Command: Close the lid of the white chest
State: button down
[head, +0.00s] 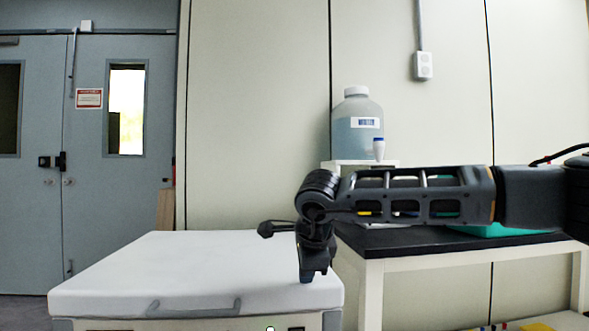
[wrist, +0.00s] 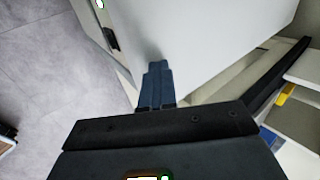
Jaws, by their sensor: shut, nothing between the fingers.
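The white chest (head: 80,324) stands at the lower left of the head view, cut off by the bottom edge. Its white lid (head: 190,265) lies flat and looks level over the body, with a grey handle (head: 195,307) along its front edge. The lid also fills the upper middle of the wrist view (wrist: 210,45). My gripper (head: 307,280) points down over the lid's right front part. In the wrist view its blue-grey fingers (wrist: 157,68) are together and empty, with the tips at or just above the lid; contact is unclear.
A black-topped bench (head: 400,240) stands right of the chest, under my arm. A bottle of bluish liquid (head: 357,130) stands on a white support at the back of it. Grey doors (head: 110,210) are at the far left. Grey floor (wrist: 50,70) is clear beside the chest.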

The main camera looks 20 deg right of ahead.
jog(key=s+p+v, duration=0.1)
jog(key=p+v, duration=0.4)
jog(key=v, duration=0.7)
jog(key=shift+s, duration=0.2)
jog(key=shift+f, duration=0.1)
